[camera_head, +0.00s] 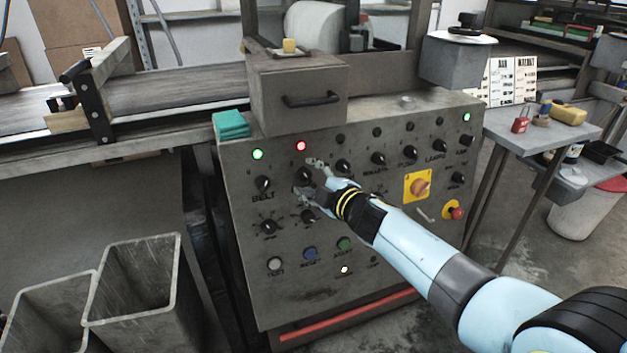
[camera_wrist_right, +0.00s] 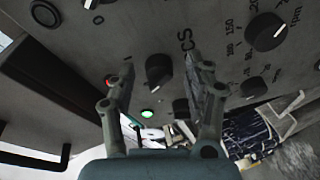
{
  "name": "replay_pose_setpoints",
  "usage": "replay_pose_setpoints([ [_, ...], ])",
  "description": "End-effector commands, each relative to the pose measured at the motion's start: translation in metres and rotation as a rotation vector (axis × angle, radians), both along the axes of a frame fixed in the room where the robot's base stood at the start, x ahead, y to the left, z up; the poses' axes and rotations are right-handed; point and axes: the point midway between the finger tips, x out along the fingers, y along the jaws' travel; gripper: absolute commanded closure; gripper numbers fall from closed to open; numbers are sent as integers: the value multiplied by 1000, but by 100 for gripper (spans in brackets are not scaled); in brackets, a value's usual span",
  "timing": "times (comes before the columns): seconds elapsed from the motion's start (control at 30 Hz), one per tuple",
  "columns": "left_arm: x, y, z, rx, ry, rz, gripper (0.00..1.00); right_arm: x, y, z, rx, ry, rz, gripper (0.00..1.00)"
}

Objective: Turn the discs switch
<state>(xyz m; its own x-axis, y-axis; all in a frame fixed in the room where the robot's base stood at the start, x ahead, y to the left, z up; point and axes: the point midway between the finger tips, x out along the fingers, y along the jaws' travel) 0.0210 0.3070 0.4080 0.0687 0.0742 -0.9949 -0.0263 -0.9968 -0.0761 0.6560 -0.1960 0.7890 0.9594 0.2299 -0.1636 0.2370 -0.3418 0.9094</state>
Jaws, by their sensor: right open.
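The discs switch (camera_head: 303,174) is a black rotary knob in the top row of the grey control panel (camera_head: 330,290), under a lit red lamp (camera_head: 301,146). In the wrist view the switch (camera_wrist_right: 158,73) has a pale pointer mark and shows between my fingers, with the letters "CS" beside it. My right gripper (camera_head: 309,177) is open, its fingers on either side of the switch. It also shows in the wrist view (camera_wrist_right: 159,70). I cannot tell whether the fingers touch the knob. My left gripper is not in view.
The belt knob (camera_head: 263,184) is left of the switch under a lit green lamp (camera_head: 257,154); another knob (camera_head: 342,166) is close on the right. A speed dial (camera_head: 268,227) sits below. A grey box (camera_head: 297,95) with a handle stands above the panel. A yellow-backed switch (camera_head: 418,185) is farther right.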

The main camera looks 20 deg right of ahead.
Motion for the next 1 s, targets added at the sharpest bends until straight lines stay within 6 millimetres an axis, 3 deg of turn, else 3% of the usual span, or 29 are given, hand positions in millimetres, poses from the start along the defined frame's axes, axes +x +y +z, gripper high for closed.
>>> replay_pose_setpoints([
  [0.27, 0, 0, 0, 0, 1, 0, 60, -27, -6, 3, -3, 0, 0, 48],
  [0.6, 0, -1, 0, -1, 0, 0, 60, -96, -23, 15, -3, 1, 0, 48],
  [0.8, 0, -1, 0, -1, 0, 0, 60, -114, -27, 19, -1, 1, 0, 48],
  [1.0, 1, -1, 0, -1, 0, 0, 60, -115, -28, 19, 0, 1, -1, 48],
])
